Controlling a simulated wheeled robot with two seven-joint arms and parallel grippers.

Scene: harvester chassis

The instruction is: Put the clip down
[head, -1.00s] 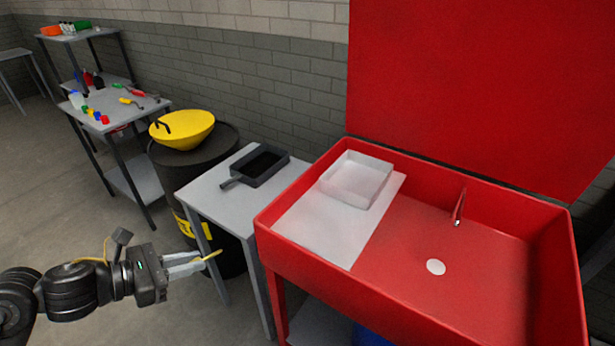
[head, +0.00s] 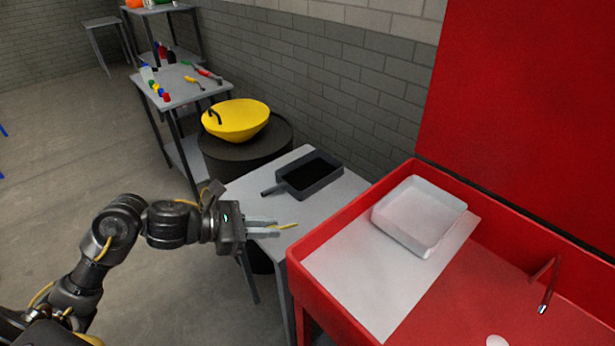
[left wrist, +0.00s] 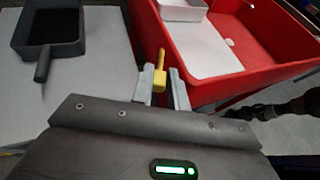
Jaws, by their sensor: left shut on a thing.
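The yellow clip (head: 287,226) is held between the fingertips of my left gripper (head: 276,228). The clip also shows in the left wrist view (left wrist: 160,68), standing out past the fingers. My left gripper is shut on it, close to the near edge of the small grey table (head: 335,201) in the head view. I cannot tell the height between clip and tabletop.
A dark grey tray with a handle (head: 311,174) lies on the small table. The red sink (head: 470,280) stands to the right with a white tray (head: 420,214) in it. A yellow bowl (head: 236,120) sits on a black drum behind. The near part of the tabletop is clear.

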